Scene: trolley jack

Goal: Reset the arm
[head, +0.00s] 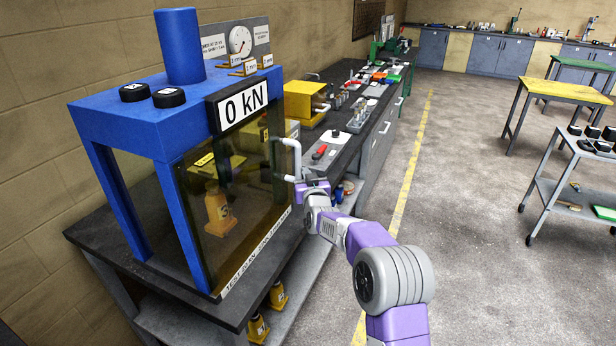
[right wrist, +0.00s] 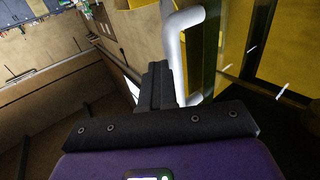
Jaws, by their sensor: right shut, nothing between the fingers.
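My right arm reaches in from the bottom right of the head view. Its gripper (head: 303,183) is beside the lower end of the pale door handle (head: 297,150) on the blue press. In the right wrist view the dark fingers (right wrist: 160,80) are shut together with nothing between them. The handle (right wrist: 186,45) curves close past the right side of the fingers. I cannot tell whether they touch it. My left gripper is not in view.
The blue press (head: 150,128) reads 0 kN and stands on a dark bench. Its tinted door (head: 270,200) appears closed, with a yellow jack (head: 218,212) behind it. A long workbench (head: 372,135) runs behind my gripper. The floor to the right is open up to a trolley (head: 560,195).

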